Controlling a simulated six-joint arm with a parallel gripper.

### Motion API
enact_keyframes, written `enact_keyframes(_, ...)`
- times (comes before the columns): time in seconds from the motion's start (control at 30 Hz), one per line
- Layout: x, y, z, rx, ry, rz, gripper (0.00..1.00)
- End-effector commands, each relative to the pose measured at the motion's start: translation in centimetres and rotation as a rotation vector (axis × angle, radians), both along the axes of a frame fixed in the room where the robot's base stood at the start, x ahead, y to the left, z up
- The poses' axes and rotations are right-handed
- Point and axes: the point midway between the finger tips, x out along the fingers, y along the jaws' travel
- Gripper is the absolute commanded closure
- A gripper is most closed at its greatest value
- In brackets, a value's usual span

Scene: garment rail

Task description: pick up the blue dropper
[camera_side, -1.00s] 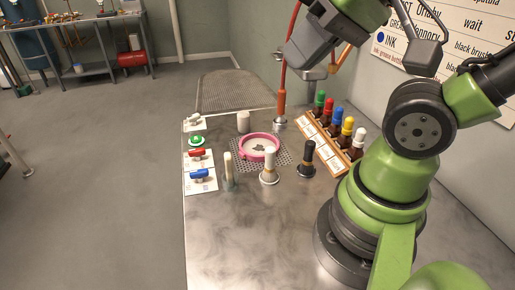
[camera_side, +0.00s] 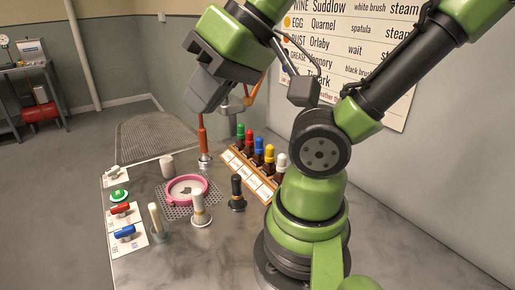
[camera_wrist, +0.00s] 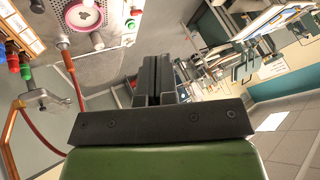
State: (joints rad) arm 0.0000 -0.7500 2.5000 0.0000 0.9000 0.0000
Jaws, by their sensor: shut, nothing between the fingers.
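The blue dropper (camera_side: 258,146) stands upright in the wooden rack (camera_side: 250,176), between the red (camera_side: 248,138) and yellow (camera_side: 269,153) droppers. Its bulb is blue and its bottle dark. My gripper (camera_side: 205,98) hangs in the air up and left of the rack in the side view, apart from the dropper. In the wrist view its fingers (camera_wrist: 155,75) are together with nothing between them.
The front steel tabletop is clear.

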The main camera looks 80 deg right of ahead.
Motion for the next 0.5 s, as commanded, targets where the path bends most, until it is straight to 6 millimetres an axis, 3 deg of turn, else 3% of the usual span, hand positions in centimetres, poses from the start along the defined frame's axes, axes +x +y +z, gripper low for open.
enact_keyframes(0.3,0.00,0.00,0.00,0.000,0.000,0.000,1.00)
enact_keyframes(0.5,0.00,0.00,0.00,0.000,0.000,0.000,0.54)
